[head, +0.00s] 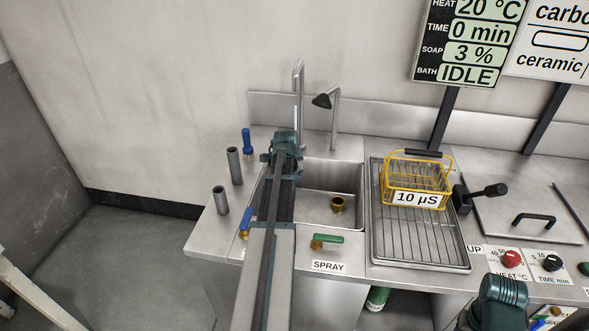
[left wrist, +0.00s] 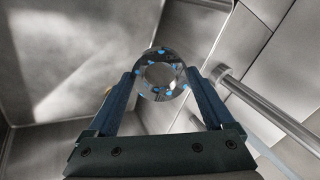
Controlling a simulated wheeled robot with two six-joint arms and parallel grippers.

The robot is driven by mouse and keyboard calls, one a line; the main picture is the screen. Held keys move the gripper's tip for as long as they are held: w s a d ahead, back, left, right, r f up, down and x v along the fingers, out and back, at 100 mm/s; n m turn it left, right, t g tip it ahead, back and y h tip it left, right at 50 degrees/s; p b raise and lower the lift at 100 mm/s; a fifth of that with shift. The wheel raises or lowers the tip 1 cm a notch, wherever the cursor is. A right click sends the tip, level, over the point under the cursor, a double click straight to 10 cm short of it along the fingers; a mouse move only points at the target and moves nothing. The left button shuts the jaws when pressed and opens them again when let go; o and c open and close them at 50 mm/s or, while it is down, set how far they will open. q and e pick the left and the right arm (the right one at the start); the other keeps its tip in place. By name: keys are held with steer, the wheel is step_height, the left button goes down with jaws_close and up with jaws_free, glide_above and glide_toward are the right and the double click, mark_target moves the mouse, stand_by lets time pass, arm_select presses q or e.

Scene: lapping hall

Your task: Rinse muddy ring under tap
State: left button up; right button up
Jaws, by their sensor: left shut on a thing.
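The ring (left wrist: 160,75) is shiny metal with blue specks on its face, in the left wrist view. My left gripper (left wrist: 162,82) is shut on it, one blue finger on each side. In the head view my left gripper (head: 287,140) is over the back left of the sink (head: 318,180), close to the tap (head: 299,75); the ring cannot be made out there. A thin pale streak below the tap may be water; I cannot be sure. The blue tap lever (head: 246,222) is partly beside my arm. My right gripper (head: 502,300) is at the lower right; its fingers are unclear.
A black spray head (head: 322,100) stands right of the tap. A green lever (head: 327,240) sits above the SPRAY label. A brass fitting (head: 338,204) is in the sink. A yellow basket (head: 415,180) stands on the drain rack (head: 420,245). Grey cylinders (head: 234,166) and a blue-topped tool (head: 248,142) stand left.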

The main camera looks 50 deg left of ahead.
arm_select(q)
steer(key=s+d+r+p, duration=0.2)
steer(key=s+d+r, duration=0.1)
steer(key=s, duration=0.3)
steer(key=shift+d+p, duration=0.4)
steer(key=shift+d, duration=0.35)
steer(key=shift+s, duration=0.1)
stand_by(0.5)
step_height(320, 180, up, 10)
steer(key=p, duration=1)
